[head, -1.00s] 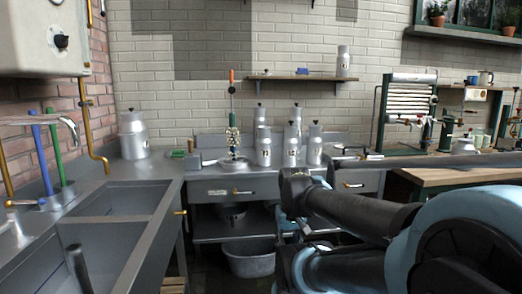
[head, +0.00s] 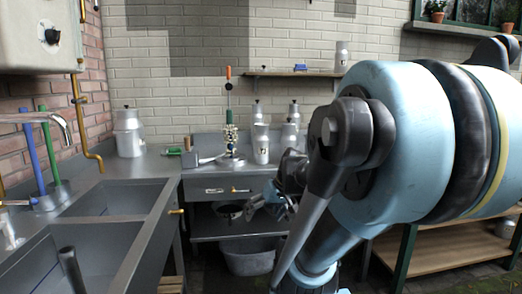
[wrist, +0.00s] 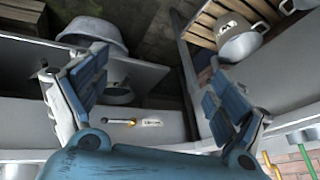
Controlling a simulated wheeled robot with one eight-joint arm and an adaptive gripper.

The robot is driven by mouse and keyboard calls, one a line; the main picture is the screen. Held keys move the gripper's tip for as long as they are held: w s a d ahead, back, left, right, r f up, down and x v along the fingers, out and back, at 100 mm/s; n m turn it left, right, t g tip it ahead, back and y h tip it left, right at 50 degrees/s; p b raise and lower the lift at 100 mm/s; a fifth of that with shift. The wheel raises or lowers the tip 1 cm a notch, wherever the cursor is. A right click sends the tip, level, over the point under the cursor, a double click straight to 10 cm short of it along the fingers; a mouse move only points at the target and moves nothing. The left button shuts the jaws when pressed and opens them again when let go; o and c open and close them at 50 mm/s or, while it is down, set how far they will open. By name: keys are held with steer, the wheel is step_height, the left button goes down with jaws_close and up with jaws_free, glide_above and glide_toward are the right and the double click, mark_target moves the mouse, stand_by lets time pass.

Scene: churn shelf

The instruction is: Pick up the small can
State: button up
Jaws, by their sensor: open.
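Several grey metal cans with dark lids stand on the back counter in the head view. One can (head: 261,143) is in clear view, and others (head: 290,132) are partly behind it or behind my arm. Another can (head: 341,56) stands on the wall shelf, and a wider one (head: 128,134) stands in the left corner. I cannot tell which is the small can. My gripper (head: 268,200) is in front of the drawers, below the counter top. In the wrist view its fingers (wrist: 158,65) are spread and empty, with a drawer front beyond them.
A grey tub (head: 247,257) sits on the floor under the counter. The sink (head: 115,200) is at the left. My arm hides much of the right side. A pot (wrist: 240,38) shows in the wrist view.

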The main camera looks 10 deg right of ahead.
steer(key=w+a+r+n+t+y, duration=0.1)
steer(key=w+r, duration=0.1)
steer(key=w, duration=0.3)
steer(key=w+r+t+y, duration=0.1)
steer(key=w+r+t, duration=0.1)
steer(key=w+r, duration=0.15)
steer(key=t+y, duration=0.1)
steer(key=t, duration=0.8)
glide_toward(267, 141)
steer(key=shift+n, duration=0.4)
steer(key=x, duration=0.9)
steer(key=shift+s+a, duration=0.1)
steer(key=shift+a+x, duration=0.2)
steer(key=shift+x, duration=2.4)
steer(key=shift+s, duration=0.1)
steer(key=shift+r, duration=0.1)
steer(key=shift+c, duration=0.2)
steer(key=c, duration=1.2)
